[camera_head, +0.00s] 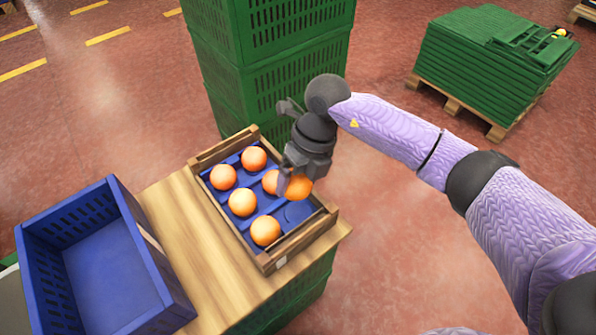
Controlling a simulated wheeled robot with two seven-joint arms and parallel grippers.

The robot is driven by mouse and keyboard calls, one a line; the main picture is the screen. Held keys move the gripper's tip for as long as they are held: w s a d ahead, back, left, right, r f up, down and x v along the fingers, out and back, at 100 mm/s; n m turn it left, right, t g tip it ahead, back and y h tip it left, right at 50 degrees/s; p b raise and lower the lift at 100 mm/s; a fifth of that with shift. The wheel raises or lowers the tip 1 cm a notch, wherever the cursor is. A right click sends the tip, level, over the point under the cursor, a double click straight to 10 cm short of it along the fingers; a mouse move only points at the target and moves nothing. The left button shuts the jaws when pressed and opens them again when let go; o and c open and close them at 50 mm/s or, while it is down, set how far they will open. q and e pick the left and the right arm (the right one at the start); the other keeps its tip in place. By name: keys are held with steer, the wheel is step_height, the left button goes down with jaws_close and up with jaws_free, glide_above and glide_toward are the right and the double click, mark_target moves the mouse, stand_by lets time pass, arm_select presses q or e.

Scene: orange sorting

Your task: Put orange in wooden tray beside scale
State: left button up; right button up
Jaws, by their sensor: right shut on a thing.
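The wooden tray (331,218) stands on a wooden tabletop and has a blue insert with hollows. Several oranges lie in it, among them one at the front (265,231) and one at the back (254,158). My right gripper (292,182) is over the tray's right side, pointing down, and is shut on an orange (301,188). Another orange (270,180) lies just left of the fingers and is partly hidden by them. I cannot tell whether the held orange touches the insert. An empty-looking hollow shows in front of it. No scale is clearly visible. My left gripper is not in view.
An empty blue crate (160,268) stands left of the tray. Stacked green crates (270,55) rise close behind the tray. Green folded crates on a pallet (490,60) stand far right. Bare tabletop (195,235) lies between blue crate and tray.

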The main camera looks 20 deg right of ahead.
steer(key=shift+w+d+f+m+t, duration=0.1)
steer(key=shift+d+f+m+t, duration=0.1)
steer(key=shift+m, duration=0.35)
steer(key=shift+d+f+m+t, duration=0.1)
steer(key=shift+m+t, duration=0.1)
steer(key=shift+m, duration=0.35)
steer(key=shift+f, duration=0.2)
step_height(320, 180, down, 6)
steer(key=b, duration=0.5)
steer(key=shift+f, duration=0.1)
steer(key=shift+f+b, duration=0.35)
steer(key=shift+f, duration=0.25)
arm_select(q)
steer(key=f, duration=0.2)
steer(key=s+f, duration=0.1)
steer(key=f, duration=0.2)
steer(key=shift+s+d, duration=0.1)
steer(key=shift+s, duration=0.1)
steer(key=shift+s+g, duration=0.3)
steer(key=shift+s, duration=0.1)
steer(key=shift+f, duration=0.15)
arm_select(e)
steer(key=shift+f, duration=0.35)
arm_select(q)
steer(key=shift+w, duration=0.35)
arm_select(e)
steer(key=o, duration=1.1)
